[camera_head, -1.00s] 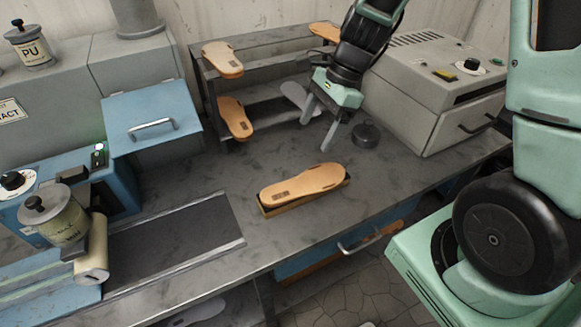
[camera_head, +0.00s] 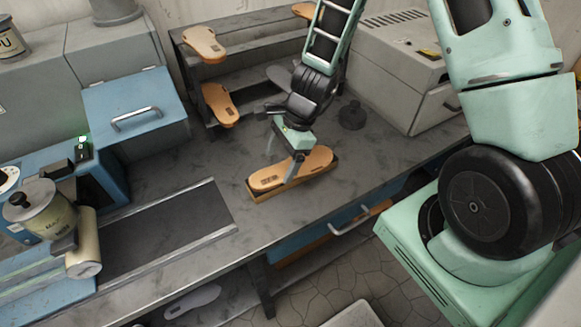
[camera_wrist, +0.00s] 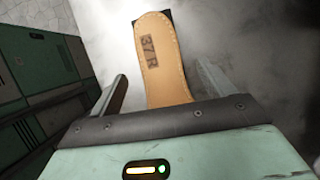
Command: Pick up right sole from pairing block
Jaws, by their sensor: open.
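The right sole (camera_head: 268,178) is tan and lies flat on the wooden pairing block (camera_head: 262,197) near the front of the bench. It fills the middle of the wrist view (camera_wrist: 162,62) and bears the dark mark "37 R". My gripper (camera_head: 282,168) is over the sole, pointing down. Its fingers are apart, one on each side of the sole in the wrist view, and hold nothing. One finger hides part of the sole in the head view. I cannot tell whether the fingers touch it.
A rack (camera_head: 250,62) at the back holds several soles. A black round knob-like object (camera_head: 352,115) stands right of my gripper, before a grey machine (camera_head: 395,75). A blue box (camera_head: 135,115) and dark conveyor strip (camera_head: 165,235) lie left. The bench around the block is clear.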

